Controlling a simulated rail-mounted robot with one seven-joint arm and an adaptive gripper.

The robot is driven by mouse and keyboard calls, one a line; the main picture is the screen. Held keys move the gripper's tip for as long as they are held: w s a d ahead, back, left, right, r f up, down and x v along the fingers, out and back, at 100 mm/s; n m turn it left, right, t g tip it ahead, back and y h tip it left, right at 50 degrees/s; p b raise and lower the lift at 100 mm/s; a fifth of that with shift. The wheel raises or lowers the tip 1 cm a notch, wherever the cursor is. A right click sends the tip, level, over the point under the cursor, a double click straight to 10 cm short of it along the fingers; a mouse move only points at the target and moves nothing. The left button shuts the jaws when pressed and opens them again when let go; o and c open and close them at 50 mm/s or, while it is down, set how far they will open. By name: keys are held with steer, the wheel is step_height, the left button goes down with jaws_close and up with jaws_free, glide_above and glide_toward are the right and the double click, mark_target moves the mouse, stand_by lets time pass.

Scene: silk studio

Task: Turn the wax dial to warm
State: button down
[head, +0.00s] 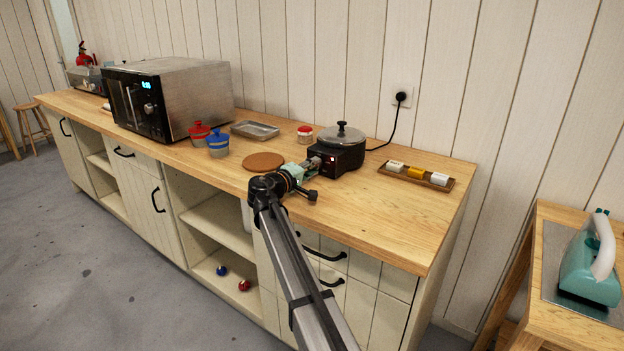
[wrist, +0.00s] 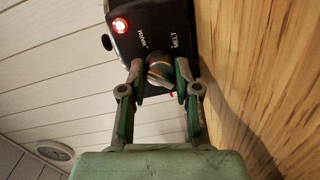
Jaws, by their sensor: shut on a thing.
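The wax heater (head: 345,157) is a black box with a lidded metal pot on top, on the wooden counter. Its wax dial (wrist: 160,72) is a small grey knob on the front face, seen in the wrist view. The words WARM (wrist: 142,40) and MELT (wrist: 174,41) are printed beside it. My gripper (head: 311,167) reaches the heater's front from the left. In the wrist view my gripper (wrist: 160,75) is shut on the dial, a fingertip on each side. I cannot tell which word the dial points to.
A cork mat (head: 263,161) lies left of my gripper. Red (head: 199,133) and blue (head: 218,146) lidded pots stand farther left. A wooden tray (head: 437,184) holds small blocks at right. The front right counter is clear.

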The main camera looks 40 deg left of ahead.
steer(key=shift+m+b, duration=0.5)
steer(key=shift+b, duration=0.1)
steer(key=shift+r, duration=0.1)
steer(key=c, duration=0.8)
jaws_free()
steer(key=s, duration=1.2)
steer(key=shift+d+r, duration=0.25)
steer(key=shift+r, duration=0.05)
